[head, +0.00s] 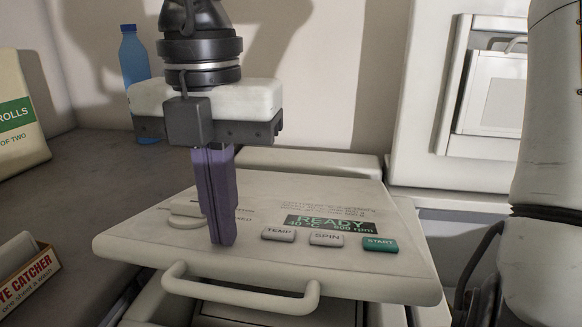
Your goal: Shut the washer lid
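The washer lid (165,235) is a white panel with a READY display (330,224), TEMP and SPIN buttons and a green START button (380,244). A white bar handle (240,297) runs along its front edge. The lid's front edge stands out over darker space and pale washer parts below, so it looks at least partly raised; how far I cannot tell. My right gripper (222,240) points down over the lid, its purple fingers together with nothing seen between them. Its tips are at or just above the lid surface; contact is unclear. My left gripper is out of view.
A blue bottle (134,62) stands at the back left on a grey counter (90,165). A box marked ROLLS (18,115) and a red-labelled box (28,277) are at the left edge. A white machine with a raised, framed door (492,92) stands back right.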

